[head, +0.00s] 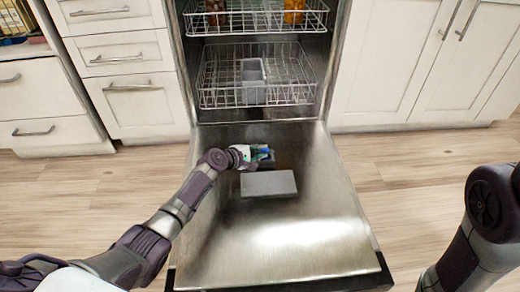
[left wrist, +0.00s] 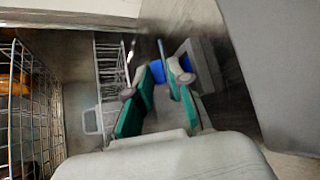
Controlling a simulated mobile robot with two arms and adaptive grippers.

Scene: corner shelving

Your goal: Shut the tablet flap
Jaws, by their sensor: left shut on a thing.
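The tablet flap (head: 268,183) is a flat grey plate on the inner face of the lowered dishwasher door. It stands open, in front of the dispenser compartment (head: 265,160). A large grey panel at the right of the left wrist view looks like the flap (left wrist: 280,70). My left gripper (head: 262,153) is at the compartment, just behind the flap. In the left wrist view its green-padded fingers (left wrist: 160,78) reach to a blue tablet (left wrist: 187,62) and appear closed on it. The contact itself is partly hidden. My right gripper is out of view.
The dishwasher door (head: 275,245) lies lowered, with bare room around the flap. The lower rack (head: 215,98) holds a grey basket (head: 253,80). The upper rack (head: 255,20) is above it. White cabinets (head: 140,105) flank the dishwasher.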

